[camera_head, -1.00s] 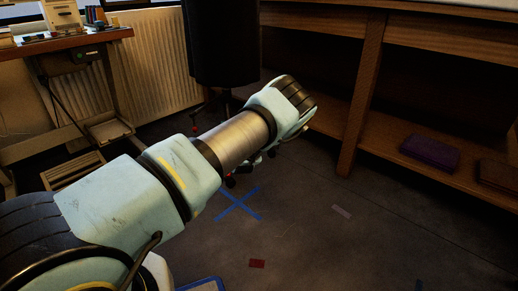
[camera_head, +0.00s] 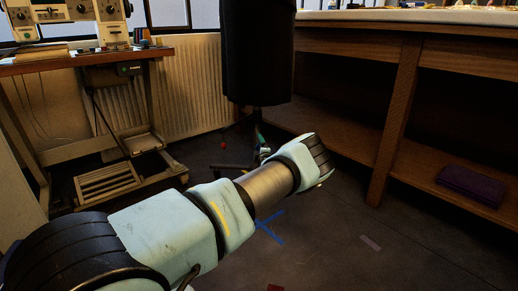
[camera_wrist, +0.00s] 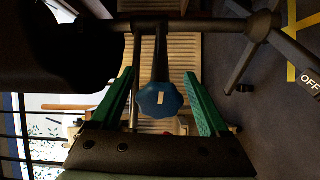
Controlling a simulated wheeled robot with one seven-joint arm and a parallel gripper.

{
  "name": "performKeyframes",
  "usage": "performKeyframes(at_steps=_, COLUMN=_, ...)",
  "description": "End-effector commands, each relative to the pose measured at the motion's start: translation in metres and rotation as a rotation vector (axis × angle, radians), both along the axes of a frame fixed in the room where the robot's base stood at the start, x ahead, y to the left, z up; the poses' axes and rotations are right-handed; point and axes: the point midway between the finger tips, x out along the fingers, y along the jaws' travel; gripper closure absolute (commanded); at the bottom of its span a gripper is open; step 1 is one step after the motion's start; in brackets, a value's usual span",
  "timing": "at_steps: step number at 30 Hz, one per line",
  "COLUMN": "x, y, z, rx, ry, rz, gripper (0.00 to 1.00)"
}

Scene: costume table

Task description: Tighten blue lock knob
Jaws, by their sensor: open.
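The blue lock knob (camera_wrist: 160,99) is lobed with a pale mark on its face, in the middle of the wrist view. It sits at a dark bar of the black stand (camera_wrist: 176,55). My gripper (camera_wrist: 157,74) is open, with one green finger on each side of the knob and a visible gap to both. No contact with the knob shows. In the head view, a green finger (camera_head: 260,135) shows by the stand under the black dress form (camera_head: 258,52); the knob cannot be made out there.
A sewing table (camera_head: 85,62) with a slatted treadle (camera_head: 108,182) stands at the left, before a radiator (camera_head: 190,85). A wooden shelf unit (camera_head: 405,110) holding a purple box (camera_head: 470,186) is at the right.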

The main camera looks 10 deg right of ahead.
Motion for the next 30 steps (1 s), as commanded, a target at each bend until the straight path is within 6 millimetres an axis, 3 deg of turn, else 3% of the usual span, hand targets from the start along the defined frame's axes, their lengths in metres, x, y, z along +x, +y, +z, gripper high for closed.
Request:
performKeyframes(at_steps=8, x=0.0017, y=0.0004, z=0.0001, rx=0.001, ry=0.001, rz=0.000, gripper=0.21)
performKeyframes(at_steps=30, x=0.0014, y=0.0005, z=-0.0002, rx=0.001, ry=0.001, rz=0.001, gripper=1.00)
